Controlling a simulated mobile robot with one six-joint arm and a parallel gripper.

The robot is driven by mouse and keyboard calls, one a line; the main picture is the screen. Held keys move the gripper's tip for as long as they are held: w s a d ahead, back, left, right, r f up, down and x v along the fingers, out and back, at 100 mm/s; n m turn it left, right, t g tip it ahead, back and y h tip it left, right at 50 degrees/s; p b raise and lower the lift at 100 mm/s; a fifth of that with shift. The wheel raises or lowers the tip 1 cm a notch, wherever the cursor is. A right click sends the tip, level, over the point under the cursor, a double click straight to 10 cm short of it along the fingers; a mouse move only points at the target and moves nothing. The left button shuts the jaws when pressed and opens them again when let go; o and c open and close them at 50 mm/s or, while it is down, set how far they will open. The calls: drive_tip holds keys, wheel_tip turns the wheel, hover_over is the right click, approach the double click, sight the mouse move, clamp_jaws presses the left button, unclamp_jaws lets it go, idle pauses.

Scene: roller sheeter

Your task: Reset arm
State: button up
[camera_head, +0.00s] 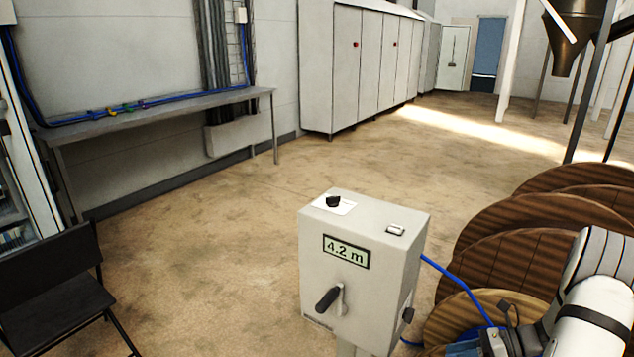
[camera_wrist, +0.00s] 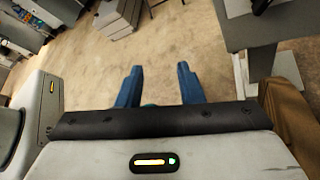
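My white arm (camera_head: 600,290) reaches in from the lower right edge in the head view, in front of the wooden drums. In the wrist view my gripper (camera_wrist: 160,85) has its two blue fingers well apart. Only floor shows between them, and they hold nothing. In the head view the gripper end is low at the picture edge, partly cut off, just right of the grey control box (camera_head: 335,295). This box has a display (camera_head: 346,252) reading 4.2 m, a black knob (camera_head: 333,201) on top and a crank handle (camera_head: 328,299) in front.
Large wooden drums (camera_head: 545,220) crowd the right side. A blue cable (camera_head: 455,278) runs from the box toward them. A black chair (camera_head: 55,300) stands at the lower left. A long bench (camera_head: 165,104) lines the left wall. Open floor (camera_head: 225,235) lies between.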

drive_tip(key=s+a+r+n+h+p, duration=0.2)
drive_tip(key=s+a+r+n+h, duration=0.4)
drive_tip(key=r+n, duration=0.7)
drive_tip(key=s+a+r+n+h+p, duration=0.3)
drive_tip(key=s+a+r+n+h, duration=0.3)
drive_tip(key=s+a+r+n, duration=0.5)
wheel_tip(320, 180, up, 2)
drive_tip(key=a+n, duration=0.1)
drive_tip(key=n, duration=0.1)
drive_tip(key=shift+a+r+n+h+p, duration=0.15)
drive_tip(key=shift+r+n+h+p, duration=0.1)
drive_tip(key=shift+n+h+p, duration=0.1)
idle(0.3)
